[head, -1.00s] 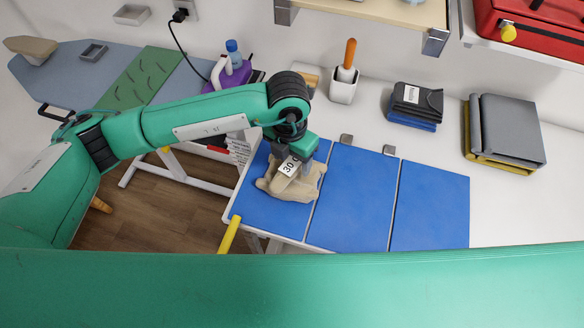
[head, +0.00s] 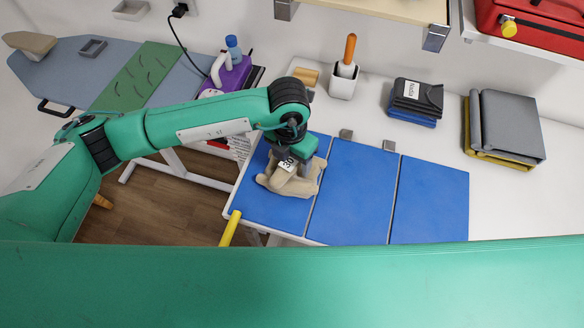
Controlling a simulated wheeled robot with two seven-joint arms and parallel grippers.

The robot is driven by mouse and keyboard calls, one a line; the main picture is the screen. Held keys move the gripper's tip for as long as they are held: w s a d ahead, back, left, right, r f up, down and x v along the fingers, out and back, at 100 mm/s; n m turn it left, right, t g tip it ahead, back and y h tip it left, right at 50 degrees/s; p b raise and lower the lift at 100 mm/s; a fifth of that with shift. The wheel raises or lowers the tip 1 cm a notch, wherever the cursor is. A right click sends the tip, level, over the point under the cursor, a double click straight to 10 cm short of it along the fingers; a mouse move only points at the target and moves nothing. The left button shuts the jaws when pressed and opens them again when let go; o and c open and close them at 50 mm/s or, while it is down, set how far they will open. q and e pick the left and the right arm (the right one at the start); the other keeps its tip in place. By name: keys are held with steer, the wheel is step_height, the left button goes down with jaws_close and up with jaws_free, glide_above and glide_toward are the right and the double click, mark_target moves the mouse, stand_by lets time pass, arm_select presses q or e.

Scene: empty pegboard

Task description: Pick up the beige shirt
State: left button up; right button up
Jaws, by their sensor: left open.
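The beige shirt (head: 273,181) lies crumpled on the left blue panel of the folding board (head: 350,195). My left gripper (head: 287,168) is right over the shirt, pointing down, and hides part of it. A white label with "30" shows at the gripper. The gripper is open; its fingertips are hard to make out, and I cannot tell whether they touch the cloth. My right gripper is not in view.
Folded dark clothes (head: 415,102) and a grey and yellow folded stack (head: 503,128) lie to the right. A white holder with an orange handle (head: 344,81) stands behind the board. The middle and right blue panels are clear.

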arm_select(q)
steer(key=shift+f, duration=0.1)
stand_by(0.5)
steer(key=c, duration=1.2)
